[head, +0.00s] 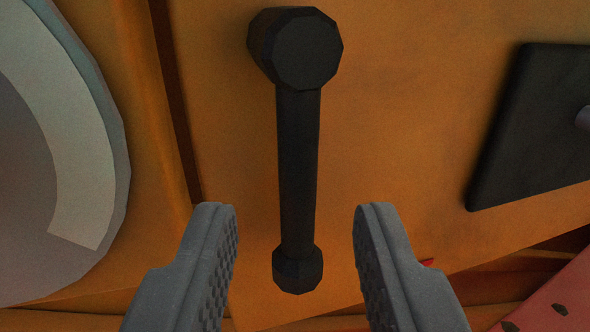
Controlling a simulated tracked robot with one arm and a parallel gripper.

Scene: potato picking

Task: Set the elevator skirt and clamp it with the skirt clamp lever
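A black lever (298,165), which looks like the skirt clamp lever, is mounted on an orange panel (400,120). Its round hub (306,50) is at the top, and its arm hangs straight down to a faceted knob (298,270). My gripper (297,222) is open, with one grey finger on each side of the lever's lower end. Clear gaps show between both fingers and the lever, and nothing is held. I cannot tell which part is the elevator skirt.
A large round grey disc (30,180) with a pale band stands at the left. A black plate (535,125) with a grey stub is at the right. A pink spotted surface (560,295) shows at the lower right. The panel around the lever is bare.

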